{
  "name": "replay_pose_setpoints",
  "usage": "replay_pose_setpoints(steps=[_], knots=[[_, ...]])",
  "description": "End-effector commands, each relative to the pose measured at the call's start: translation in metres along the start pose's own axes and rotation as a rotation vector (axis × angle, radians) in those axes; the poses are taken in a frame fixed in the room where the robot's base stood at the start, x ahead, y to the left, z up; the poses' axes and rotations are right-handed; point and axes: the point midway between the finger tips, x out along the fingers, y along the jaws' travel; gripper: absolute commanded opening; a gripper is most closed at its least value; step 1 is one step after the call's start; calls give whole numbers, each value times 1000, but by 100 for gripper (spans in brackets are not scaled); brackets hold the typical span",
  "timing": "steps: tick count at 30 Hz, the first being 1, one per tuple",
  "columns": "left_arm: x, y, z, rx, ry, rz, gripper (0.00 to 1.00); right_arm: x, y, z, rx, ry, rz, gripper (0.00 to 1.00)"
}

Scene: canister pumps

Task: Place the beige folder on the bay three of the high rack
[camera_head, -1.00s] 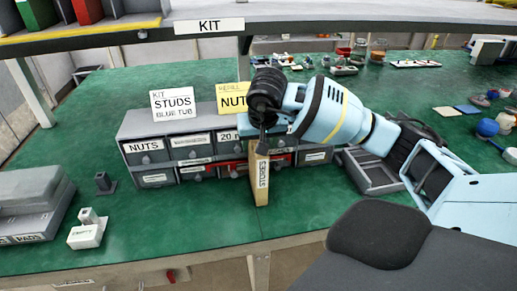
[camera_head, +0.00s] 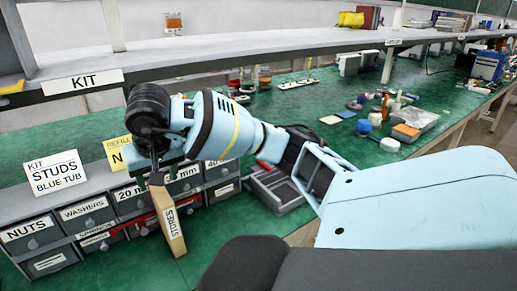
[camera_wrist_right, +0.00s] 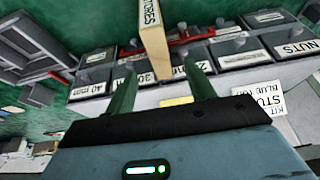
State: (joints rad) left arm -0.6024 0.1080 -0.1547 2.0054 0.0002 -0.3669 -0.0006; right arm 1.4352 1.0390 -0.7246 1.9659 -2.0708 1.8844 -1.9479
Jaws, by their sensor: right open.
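The beige folder (camera_head: 172,228), labelled STORES, stands upright and slightly tilted on the green bench in front of the small drawers. It also shows in the right wrist view (camera_wrist_right: 153,38). My right gripper (camera_head: 156,170) points down at the folder's top end. In the wrist view its two fingers (camera_wrist_right: 160,70) are apart, with the folder's near end between or just beyond the tips; I cannot tell whether they touch it. The raised shelf (camera_head: 200,55) with a KIT label runs across the back; a bay three is not readable. My left gripper is out of view.
A grey tray (camera_head: 272,190) lies to the right under my arm. A red binder (camera_head: 369,17) stands farther along the shelf. Much of the shelf is bare.

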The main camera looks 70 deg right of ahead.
Motion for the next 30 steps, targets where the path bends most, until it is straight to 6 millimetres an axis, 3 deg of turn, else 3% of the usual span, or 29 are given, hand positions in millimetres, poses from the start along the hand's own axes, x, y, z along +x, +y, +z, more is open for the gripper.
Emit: replay_pose_setpoints(steps=[5,9,15,18,21,24,29,30], knots=[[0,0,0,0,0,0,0,33,-43,48,42,-168,-147,54],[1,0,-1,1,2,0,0,58,-98,126,180,-468,-344,54],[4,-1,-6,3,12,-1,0,51,-163,231,557,-1033,-542,54],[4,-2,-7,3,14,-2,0,36,-184,263,803,-1336,-571,54],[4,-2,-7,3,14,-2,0,24,-197,281,1081,-1642,-549,54],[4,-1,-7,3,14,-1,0,21,-202,287,1389,-1943,-473,54],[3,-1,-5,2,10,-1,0,45,-192,285,1933,-2387,-236,54],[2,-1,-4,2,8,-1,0,57,-186,285,-1945,2328,142,54]])
